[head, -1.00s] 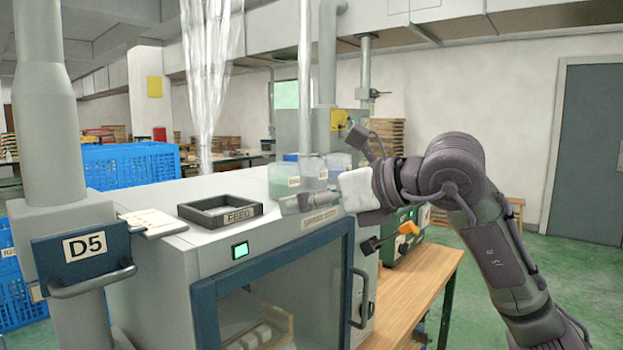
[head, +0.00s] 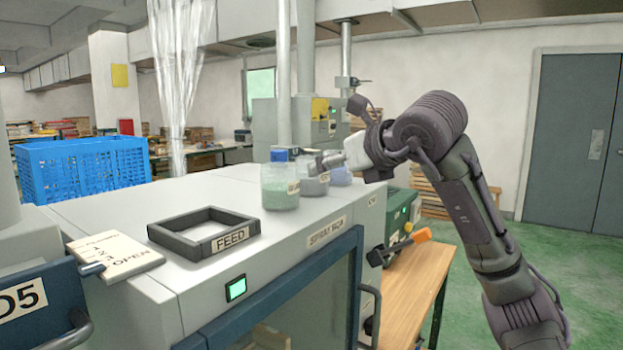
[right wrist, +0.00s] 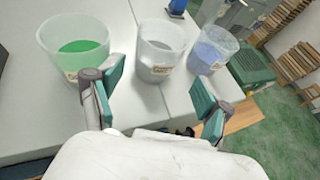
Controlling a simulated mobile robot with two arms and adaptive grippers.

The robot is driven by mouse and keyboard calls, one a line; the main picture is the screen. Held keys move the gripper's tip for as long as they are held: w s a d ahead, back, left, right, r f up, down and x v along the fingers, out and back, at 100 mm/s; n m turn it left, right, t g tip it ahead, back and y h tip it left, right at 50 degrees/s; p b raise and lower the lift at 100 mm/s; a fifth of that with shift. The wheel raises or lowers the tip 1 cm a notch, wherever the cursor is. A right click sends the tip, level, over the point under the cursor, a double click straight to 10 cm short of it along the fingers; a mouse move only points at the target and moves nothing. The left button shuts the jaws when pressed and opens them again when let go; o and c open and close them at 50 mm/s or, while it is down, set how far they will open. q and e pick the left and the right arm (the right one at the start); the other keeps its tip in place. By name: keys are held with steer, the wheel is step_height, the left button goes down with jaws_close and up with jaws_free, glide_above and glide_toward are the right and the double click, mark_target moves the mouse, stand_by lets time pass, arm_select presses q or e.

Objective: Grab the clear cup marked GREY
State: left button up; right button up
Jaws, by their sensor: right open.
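Three clear cups stand in a row on top of the spray box. The middle cup, with grey contents, (right wrist: 160,52) has a small label too small to read; in the head view this grey cup (head: 312,184) is partly hidden by my gripper. The cup with green contents (right wrist: 72,60) is on its left and the cup with blue contents (right wrist: 211,52) on its right. My right gripper (right wrist: 154,95) is open and empty. Its fingers point toward the grey cup, which lies ahead between them. In the head view my right gripper (head: 325,161) is over the cups. My left gripper is out of view.
A dark square frame marked FEED (head: 204,233) and a card (head: 113,256) lie on the spray box top (head: 130,205). A blue-capped item (right wrist: 177,7) stands behind the cups. A wooden bench (head: 412,290) and a green machine (head: 401,216) are to the right.

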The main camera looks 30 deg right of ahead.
steer(key=x, duration=0.2)
steer(key=shift+w+f, duration=0.15)
steer(key=shift+w, duration=0.1)
steer(key=shift+w+f, duration=0.1)
steer(key=shift+w, duration=0.15)
steer(key=x, duration=0.1)
steer(key=p+x, duration=0.1)
steer(key=x, duration=0.2)
steer(key=shift+w+a+r+p, duration=0.15)
steer(key=shift+w+r+p, duration=0.1)
steer(key=shift+p, duration=0.15)
steer(key=shift+w+f, duration=0.2)
steer(key=shift+w, duration=0.2)
steer(key=c, duration=0.5)
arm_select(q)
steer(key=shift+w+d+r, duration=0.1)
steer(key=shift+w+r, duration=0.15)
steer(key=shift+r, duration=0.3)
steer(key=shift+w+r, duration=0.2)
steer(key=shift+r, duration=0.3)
arm_select(e)
steer(key=c, duration=0.5)
